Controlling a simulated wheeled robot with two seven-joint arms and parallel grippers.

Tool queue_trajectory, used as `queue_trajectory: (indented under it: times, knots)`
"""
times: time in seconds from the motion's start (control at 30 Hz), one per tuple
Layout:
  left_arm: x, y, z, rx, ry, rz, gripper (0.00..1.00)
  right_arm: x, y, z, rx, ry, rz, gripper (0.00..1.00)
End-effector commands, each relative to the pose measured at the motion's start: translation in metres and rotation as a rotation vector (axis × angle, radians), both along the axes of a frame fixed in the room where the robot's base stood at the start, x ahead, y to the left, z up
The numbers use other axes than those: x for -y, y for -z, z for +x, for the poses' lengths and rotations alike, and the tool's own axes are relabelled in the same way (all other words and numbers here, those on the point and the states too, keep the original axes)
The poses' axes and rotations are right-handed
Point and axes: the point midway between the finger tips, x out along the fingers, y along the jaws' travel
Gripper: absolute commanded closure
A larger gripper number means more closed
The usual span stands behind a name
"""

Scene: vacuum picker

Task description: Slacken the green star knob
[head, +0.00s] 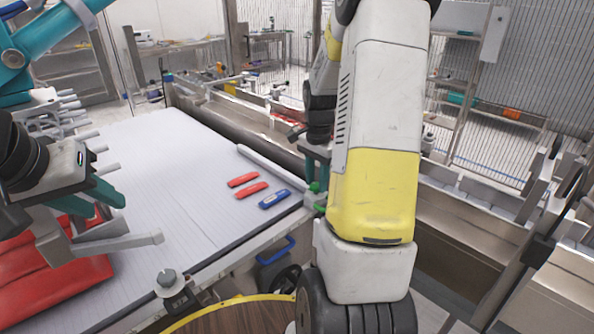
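The green star knob (315,187) is a small green piece at the right edge of the white table, partly hidden by my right arm. More green (320,207) shows just below it. My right gripper (317,172) points down just above the knob, with its teal fingers partly hidden behind my yellow and white arm. I cannot tell whether it touches the knob or how wide it is. My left gripper (109,207) is at the left over the table, its teal fingers apart with nothing seen between them.
The white table (170,165) carries two red pieces (250,189) and a blue piece (274,199) near its right edge. A larger red item (60,285) lies at the lower left. A blue handle (277,251) and a dark handwheel sit below the edge. The table's middle is clear.

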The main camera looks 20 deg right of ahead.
Motion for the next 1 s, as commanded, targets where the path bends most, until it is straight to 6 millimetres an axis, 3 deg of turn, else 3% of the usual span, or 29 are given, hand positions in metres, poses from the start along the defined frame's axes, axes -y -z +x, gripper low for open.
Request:
queue_trajectory:
  times: [0.47, 1.0]
  knots:
    - [0.0, 0.0, 0.0, 0.0, 0.0, 0.0, 0.64, -0.0002, -0.0005, 0.0002, 0.001, -0.106, 0.0, 1.0]
    - [0.0, 0.0, 0.0, 0.0, 0.0, 0.0, 0.64, 0.0, -0.0007, 0.0003, 0.001, -0.584, 0.0, 1.0]
